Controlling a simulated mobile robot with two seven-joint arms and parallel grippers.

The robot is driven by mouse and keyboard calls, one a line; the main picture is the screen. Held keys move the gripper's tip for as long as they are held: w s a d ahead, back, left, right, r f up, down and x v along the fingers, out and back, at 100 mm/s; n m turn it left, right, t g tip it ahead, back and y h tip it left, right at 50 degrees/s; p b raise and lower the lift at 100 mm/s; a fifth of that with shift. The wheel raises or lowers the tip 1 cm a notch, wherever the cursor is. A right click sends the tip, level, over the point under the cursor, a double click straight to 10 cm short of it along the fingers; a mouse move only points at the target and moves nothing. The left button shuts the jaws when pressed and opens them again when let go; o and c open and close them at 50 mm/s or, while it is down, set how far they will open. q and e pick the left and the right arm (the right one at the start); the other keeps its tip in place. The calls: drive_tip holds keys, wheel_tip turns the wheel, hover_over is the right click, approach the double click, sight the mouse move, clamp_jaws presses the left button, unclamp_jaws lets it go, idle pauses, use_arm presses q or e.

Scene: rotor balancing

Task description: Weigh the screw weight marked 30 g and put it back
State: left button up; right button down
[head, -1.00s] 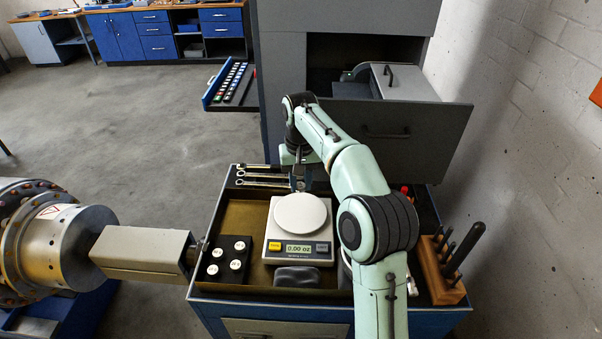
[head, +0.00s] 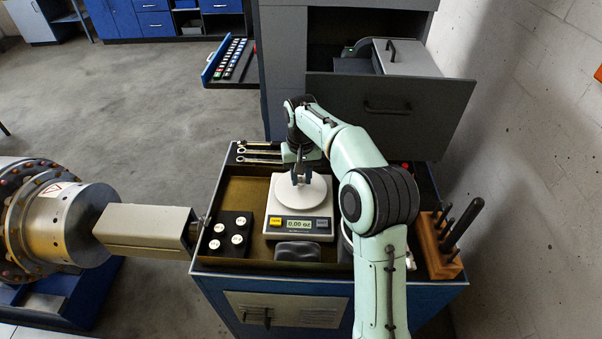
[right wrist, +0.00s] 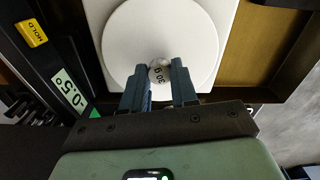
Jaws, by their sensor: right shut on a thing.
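The kitchen-style scale (head: 298,235) stands on the cart with its round white pan (head: 315,207) on top, and its display reads 0.00 oz in the head view. My right gripper (head: 299,180) is above the pan, pointing down. In the right wrist view my gripper (right wrist: 159,88) is shut on the round metal screw weight marked 30 g (right wrist: 160,70), with the pan behind it. I cannot tell whether the weight touches the pan. A black weight holder (head: 228,246) with several white-topped weights sits left of the scale. My left gripper is not in view.
Wrenches (head: 259,152) lie behind the scale, and a dark pouch (head: 298,251) lies in front of it. A wooden block with dark-handled tools (head: 437,250) stands on the right.

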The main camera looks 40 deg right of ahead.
sight(301, 179)
drive_tip(key=shift+f, duration=0.55)
drive_tip(key=c, duration=0.8)
unclamp_jaws()
wheel_tip(301, 179, up, 13)
drive_tip(key=shift+r, duration=0.2)
